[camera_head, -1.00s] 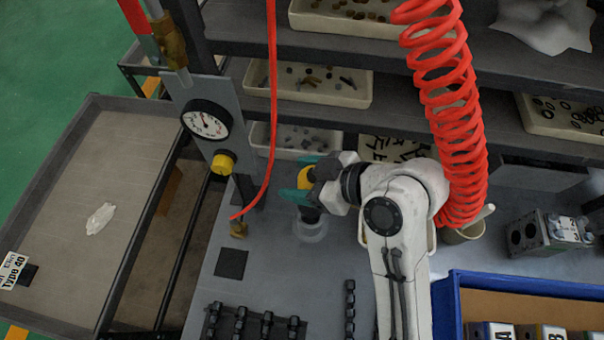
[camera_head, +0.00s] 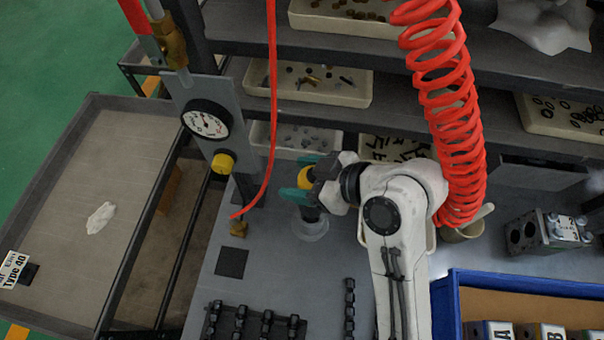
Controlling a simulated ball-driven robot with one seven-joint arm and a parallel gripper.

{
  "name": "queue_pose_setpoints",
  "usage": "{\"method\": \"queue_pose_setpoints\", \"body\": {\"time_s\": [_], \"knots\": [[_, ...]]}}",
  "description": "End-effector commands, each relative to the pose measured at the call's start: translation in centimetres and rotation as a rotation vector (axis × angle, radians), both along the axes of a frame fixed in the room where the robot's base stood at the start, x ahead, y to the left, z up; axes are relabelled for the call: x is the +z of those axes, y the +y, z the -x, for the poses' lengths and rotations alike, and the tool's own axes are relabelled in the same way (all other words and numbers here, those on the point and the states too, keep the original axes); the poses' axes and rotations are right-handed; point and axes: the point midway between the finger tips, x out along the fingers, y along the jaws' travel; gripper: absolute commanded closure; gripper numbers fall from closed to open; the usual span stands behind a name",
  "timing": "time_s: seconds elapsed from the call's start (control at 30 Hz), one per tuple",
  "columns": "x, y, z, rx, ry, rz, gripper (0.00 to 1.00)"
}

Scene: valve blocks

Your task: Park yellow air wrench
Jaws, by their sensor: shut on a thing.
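The yellow air wrench (camera_head: 304,179) is in the middle of the picture, yellow with teal parts, mostly covered by my gripper (camera_head: 309,185). My gripper is shut on it. The wrench's dark lower end points down into or onto a clear round holder (camera_head: 311,226) on the grey bench; I cannot tell whether it is fully seated. The fingertips are partly hidden by the gripper body and the wrench.
A red coiled hose (camera_head: 450,120) hangs right of my arm. A red straight hose (camera_head: 272,110) ends at a brass fitting (camera_head: 238,228) left of the wrench. A pressure gauge (camera_head: 206,119) is farther left. Black fittings (camera_head: 240,320) and a blue-rimmed crate (camera_head: 520,281) are in front.

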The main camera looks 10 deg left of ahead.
Motion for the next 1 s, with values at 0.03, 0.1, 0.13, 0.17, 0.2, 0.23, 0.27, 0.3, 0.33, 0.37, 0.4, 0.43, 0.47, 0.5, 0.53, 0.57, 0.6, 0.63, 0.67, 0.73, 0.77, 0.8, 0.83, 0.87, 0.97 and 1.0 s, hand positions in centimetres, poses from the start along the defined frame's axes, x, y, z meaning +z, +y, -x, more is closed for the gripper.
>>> {"method": "queue_pose_setpoints", "body": {"time_s": [0.03, 0.1, 0.13, 0.17, 0.2, 0.23, 0.27, 0.3, 0.33, 0.37, 0.4, 0.43, 0.47, 0.5, 0.53, 0.57, 0.6, 0.63, 0.67, 0.73, 0.77, 0.8, 0.83, 0.87, 0.97, 1.0], "knots": [[0.1, 0.0, -0.1, -0.001, -0.006, -0.003, 0.85], [0.0, 0.0, -0.1, -0.001, -0.006, -0.003, 0.85], [-0.1, 0.0, -0.1, -0.001, -0.006, -0.003, 0.85], [-0.1, 0.0, -0.1, -0.001, -0.006, -0.003, 0.85], [-0.2, 0.0, -0.1, -0.001, -0.006, -0.003, 0.85], [-0.3, 0.0, -0.1, -0.001, -0.006, -0.003, 0.85], [-0.3, 0.0, -0.1, -0.001, -0.006, -0.003, 0.85], [-0.4, 0.0, -0.1, -0.001, -0.006, -0.003, 0.85], [-0.5, 0.0, -0.1, -0.001, -0.006, -0.003, 0.85], [-0.5, 0.0, -0.1, -0.001, -0.006, -0.003, 0.85], [-0.6, 0.0, -0.1, -0.001, -0.006, -0.003, 0.85], [-0.7, 0.0, -0.1, -0.001, -0.006, -0.003, 0.85], [-0.7, 0.0, -0.1, -0.001, -0.006, -0.003, 0.85], [-0.8, 0.0, -0.1, -0.001, -0.006, -0.003, 0.85], [-0.8, 0.0, -0.1, -0.001, -0.006, -0.003, 0.85], [-0.9, 0.0, -0.1, -0.001, -0.006, -0.003, 0.85], [-1.0, 0.0, -0.1, -0.001, -0.006, -0.003, 0.85], [-1.0, 0.0, -0.1, -0.001, -0.006, -0.003, 0.85], [-1.1, 0.0, -0.1, -0.001, -0.006, -0.003, 0.85], [-1.2, 0.0, -0.1, -0.001, -0.006, -0.003, 0.85], [-1.3, 0.0, -0.1, -0.001, -0.006, -0.003, 0.85], [-1.3, 0.0, -0.1, -0.001, -0.006, -0.003, 0.85], [-1.4, 0.0, -0.1, -0.001, -0.006, -0.003, 0.85], [-1.5, 0.0, -0.1, -0.001, -0.006, -0.003, 0.85], [-1.6, 0.0, -0.1, -0.001, -0.006, -0.003, 0.85], [-1.7, 0.0, -0.1, -0.001, -0.006, -0.003, 0.85]]}}
